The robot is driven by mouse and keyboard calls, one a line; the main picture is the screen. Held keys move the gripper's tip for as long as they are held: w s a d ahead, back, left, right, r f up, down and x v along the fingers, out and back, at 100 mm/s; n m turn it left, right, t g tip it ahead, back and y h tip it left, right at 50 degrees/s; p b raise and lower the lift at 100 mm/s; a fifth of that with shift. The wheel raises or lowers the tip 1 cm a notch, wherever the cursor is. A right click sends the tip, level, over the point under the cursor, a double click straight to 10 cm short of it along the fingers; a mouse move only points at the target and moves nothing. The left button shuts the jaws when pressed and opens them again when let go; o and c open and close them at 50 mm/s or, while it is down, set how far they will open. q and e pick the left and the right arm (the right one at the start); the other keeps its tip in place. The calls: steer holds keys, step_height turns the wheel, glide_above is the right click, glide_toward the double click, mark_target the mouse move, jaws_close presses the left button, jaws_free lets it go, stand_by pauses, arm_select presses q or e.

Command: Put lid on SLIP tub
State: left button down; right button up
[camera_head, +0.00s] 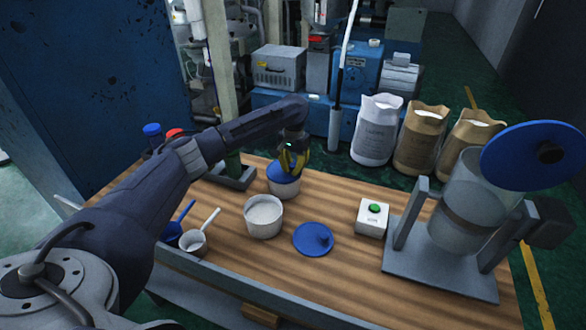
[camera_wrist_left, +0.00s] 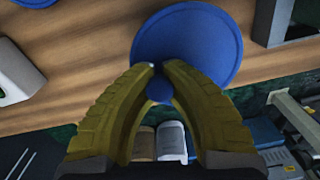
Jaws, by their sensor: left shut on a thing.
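A blue lid (camera_head: 281,172) with a round knob is at the mouth of the rear white tub (camera_head: 284,191). The lid also shows in the left wrist view (camera_wrist_left: 195,40). My left gripper (camera_head: 293,160), with yellow fingers, is shut on the lid's knob from above. In the head view the lid covers the tub's top; whether it is fully seated I cannot tell. A second white tub (camera_head: 264,221) stands open in front, with pale contents. A second blue lid (camera_head: 314,239) lies flat on the table to its right. No tub label is readable. My right gripper is out of view.
A white box with a green button (camera_head: 372,216) and a clear drum on a grey stand (camera_head: 434,262) are to the right. Cups with scoops (camera_head: 194,242) are at the front left. A grey tray (camera_head: 233,178) is left of the rear tub. Sacks (camera_head: 375,132) stand behind the table.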

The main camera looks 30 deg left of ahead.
arm_select(q)
steer(key=shift+f, duration=0.1)
stand_by(0.8)
steer(key=c, duration=0.9)
jaws_free()
steer(key=shift+o, duration=0.2)
steer(key=shift+r, duration=3.55)
jaws_close()
